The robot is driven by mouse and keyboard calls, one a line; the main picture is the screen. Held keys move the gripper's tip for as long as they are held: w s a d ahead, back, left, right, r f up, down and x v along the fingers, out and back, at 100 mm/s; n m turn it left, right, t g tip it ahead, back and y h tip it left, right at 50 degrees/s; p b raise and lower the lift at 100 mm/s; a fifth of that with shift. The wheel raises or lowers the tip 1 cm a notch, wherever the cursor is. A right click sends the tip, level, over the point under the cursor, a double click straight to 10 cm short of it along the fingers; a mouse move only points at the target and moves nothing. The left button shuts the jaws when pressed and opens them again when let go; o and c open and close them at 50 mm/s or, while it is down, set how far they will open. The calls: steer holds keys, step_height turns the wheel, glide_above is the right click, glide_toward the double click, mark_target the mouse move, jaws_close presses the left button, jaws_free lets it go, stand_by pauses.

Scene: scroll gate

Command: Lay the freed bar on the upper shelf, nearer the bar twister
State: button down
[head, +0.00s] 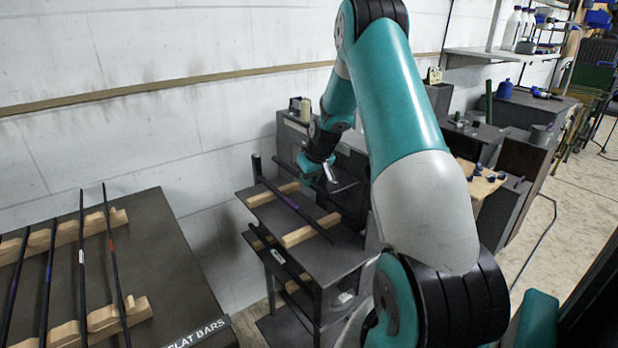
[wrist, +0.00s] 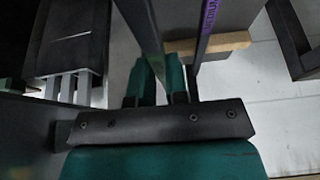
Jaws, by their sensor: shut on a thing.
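My gripper (head: 328,182) is over the right, far side of the upper shelf in the head view. In the wrist view my gripper (wrist: 162,82) is shut on a grey bar (wrist: 143,35), which runs away between the fingers. In the head view only a dark length of this bar (head: 287,168) seems to show; the arm hides the rest. The upper shelf (head: 342,259) carries two wooden blocks (head: 272,194). I cannot pick out the bar twister.
Dark bars (head: 112,255) lie on notched wooden rests on the left table (head: 170,270). A lower shelf with another dark bar (head: 272,248) is under the upper shelf. Dark cabinets (head: 290,135) stand close behind and right.

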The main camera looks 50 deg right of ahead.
steer(key=shift+f+b, duration=1.55)
steer(key=shift+f, duration=1.25)
steer(key=c, duration=1.1)
jaws_free()
steer(key=shift+s, duration=0.1)
steer(key=shift+o, duration=0.2)
steer(key=v, duration=0.7)
steer(key=shift+s+r+b, duration=0.15)
steer(key=shift+r+b, duration=0.1)
steer(key=shift+b, duration=0.1)
